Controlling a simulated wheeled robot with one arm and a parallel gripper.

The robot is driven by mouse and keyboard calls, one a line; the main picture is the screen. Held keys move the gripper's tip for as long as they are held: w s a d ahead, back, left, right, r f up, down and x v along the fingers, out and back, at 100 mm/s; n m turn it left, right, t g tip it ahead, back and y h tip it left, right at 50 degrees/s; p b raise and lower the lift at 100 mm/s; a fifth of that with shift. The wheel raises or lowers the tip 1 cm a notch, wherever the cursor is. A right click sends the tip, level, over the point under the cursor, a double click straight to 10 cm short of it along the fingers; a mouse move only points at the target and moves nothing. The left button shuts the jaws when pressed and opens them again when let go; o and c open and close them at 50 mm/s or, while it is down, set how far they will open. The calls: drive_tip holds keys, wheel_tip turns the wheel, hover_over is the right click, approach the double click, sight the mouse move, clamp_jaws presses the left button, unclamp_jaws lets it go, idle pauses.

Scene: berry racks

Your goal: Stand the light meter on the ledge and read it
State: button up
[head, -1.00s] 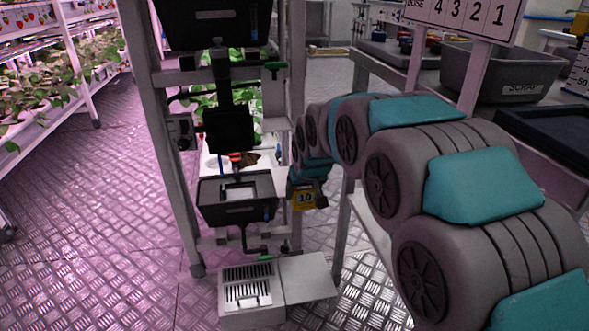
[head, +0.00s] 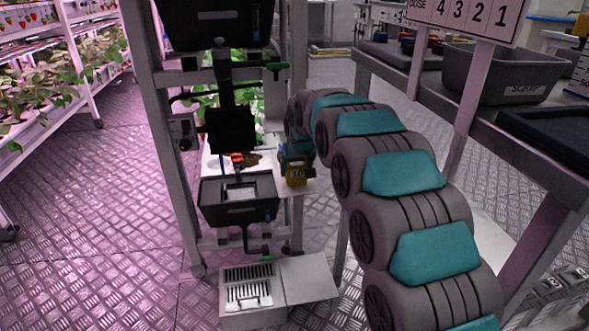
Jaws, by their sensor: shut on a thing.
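The light meter (head: 296,174) is a small yellow box with a dark display. Its digits look like 16, but they are too small to be sure. My gripper (head: 296,157) is teal and dark and is shut on the meter from above and behind. The meter looks upright, in front of the right end of the white ledge (head: 291,187) in the rack. I cannot tell whether its base touches the ledge. The fingertips are mostly hidden.
A black tub (head: 238,212) hangs on the rack left of the meter. A red-handled tool (head: 237,159) lies on the white surface behind it. A grey vented box (head: 249,288) stands on the floor. A bench with a SCRAP bin (head: 500,75) is at right.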

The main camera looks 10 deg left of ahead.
drive_tip(key=shift+w+a+f, duration=0.1)
drive_tip(key=shift+w+a, duration=0.2)
drive_tip(key=shift+w, duration=0.3)
drive_tip(key=shift+f, duration=0.25)
drive_tip(key=o, duration=1.5)
drive_tip(key=shift+f, duration=0.15)
drive_tip(key=v, duration=1.2)
drive_tip(key=shift+r, duration=0.2)
